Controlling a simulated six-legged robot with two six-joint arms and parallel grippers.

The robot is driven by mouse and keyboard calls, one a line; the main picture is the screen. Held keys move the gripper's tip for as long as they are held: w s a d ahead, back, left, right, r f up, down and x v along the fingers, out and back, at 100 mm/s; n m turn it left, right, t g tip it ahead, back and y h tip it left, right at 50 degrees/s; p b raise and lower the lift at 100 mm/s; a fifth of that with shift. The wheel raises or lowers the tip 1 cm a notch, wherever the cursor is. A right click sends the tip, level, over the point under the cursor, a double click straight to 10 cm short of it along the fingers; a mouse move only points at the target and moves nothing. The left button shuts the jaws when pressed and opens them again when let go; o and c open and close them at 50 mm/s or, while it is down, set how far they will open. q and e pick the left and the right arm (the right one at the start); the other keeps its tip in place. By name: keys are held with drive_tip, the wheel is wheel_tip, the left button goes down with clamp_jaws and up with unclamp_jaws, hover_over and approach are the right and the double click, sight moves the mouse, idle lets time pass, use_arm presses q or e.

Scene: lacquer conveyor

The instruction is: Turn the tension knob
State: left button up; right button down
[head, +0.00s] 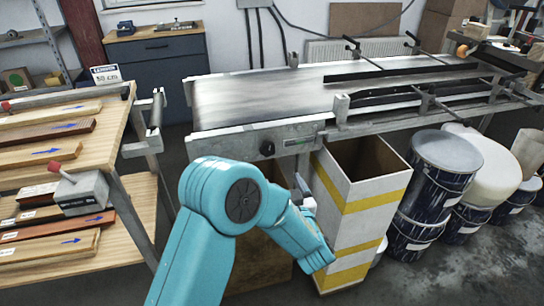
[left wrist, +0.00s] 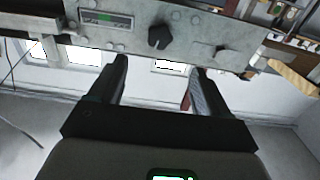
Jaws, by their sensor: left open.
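The black tension knob (head: 267,148) sits on the grey front side panel of the conveyor (head: 230,140) in the head view, left of a small green display (head: 299,142). In the left wrist view the knob (left wrist: 159,38) shows at the top, beyond the fingertips and roughly centred between them. My left gripper (head: 303,187) is open and empty, below and to the right of the knob in the head view; its two dark fingers (left wrist: 159,65) stand apart in the left wrist view. They do not appear to touch the knob. My right gripper is not in view.
A tall white box with yellow bands (head: 349,220) stands just right of my left gripper. Stained paint drums (head: 440,170) stand farther right. A wooden rack (head: 125,120) with planks is at left. A second small control (left wrist: 221,51) is on the panel.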

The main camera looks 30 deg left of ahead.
sight(269, 152)
use_arm(q)
drive_tip(key=x, duration=1.4)
drive_tip(key=shift+r, duration=0.1)
drive_tip(key=c, duration=1)
